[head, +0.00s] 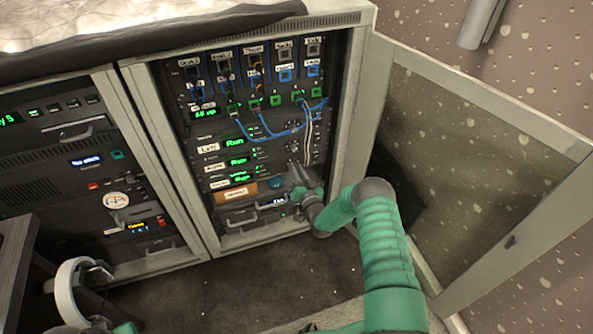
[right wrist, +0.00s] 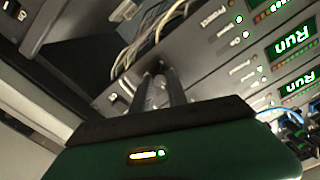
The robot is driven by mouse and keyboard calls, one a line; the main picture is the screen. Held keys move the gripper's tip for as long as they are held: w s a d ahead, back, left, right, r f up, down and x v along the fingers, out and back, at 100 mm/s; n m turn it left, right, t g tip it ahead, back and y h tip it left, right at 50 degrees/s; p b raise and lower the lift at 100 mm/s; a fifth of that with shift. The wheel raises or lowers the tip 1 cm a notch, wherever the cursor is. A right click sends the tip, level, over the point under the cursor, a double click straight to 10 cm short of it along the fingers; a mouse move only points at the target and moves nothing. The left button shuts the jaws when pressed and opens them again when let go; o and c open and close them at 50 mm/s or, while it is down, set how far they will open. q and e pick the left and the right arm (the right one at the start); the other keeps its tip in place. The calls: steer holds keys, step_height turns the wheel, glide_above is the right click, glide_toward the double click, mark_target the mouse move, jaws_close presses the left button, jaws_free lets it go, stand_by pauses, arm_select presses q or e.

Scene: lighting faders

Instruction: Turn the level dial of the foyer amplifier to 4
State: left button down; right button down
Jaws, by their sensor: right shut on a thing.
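The open rack cabinet holds a stack of amplifiers with green "Run" displays. The lowest of them (head: 241,178) has a white label too small to read, so I cannot confirm that it is the foyer one. My right gripper (head: 297,178) reaches its right end and hides the dial there in the head view. In the right wrist view my right gripper (right wrist: 157,75) is shut on a small grey dial (right wrist: 154,94) on the panel. The dial's scale and pointer cannot be read.
The cabinet's glass door (head: 470,150) stands open to the right of my right arm. Blue patch cables (head: 262,128) and pale cables (head: 306,130) hang above the gripper. An orange-brown panel (head: 236,194) sits below the amplifiers. Another rack (head: 85,170) stands left.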

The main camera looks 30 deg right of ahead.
steer(key=shift+n, duration=0.9)
steer(key=c, duration=1.3)
jaws_free()
steer(key=shift+f, duration=0.1)
steer(key=shift+p, duration=0.3)
steer(key=p+v, duration=0.6)
steer(key=v, duration=1)
steer(key=shift+s, duration=0.4)
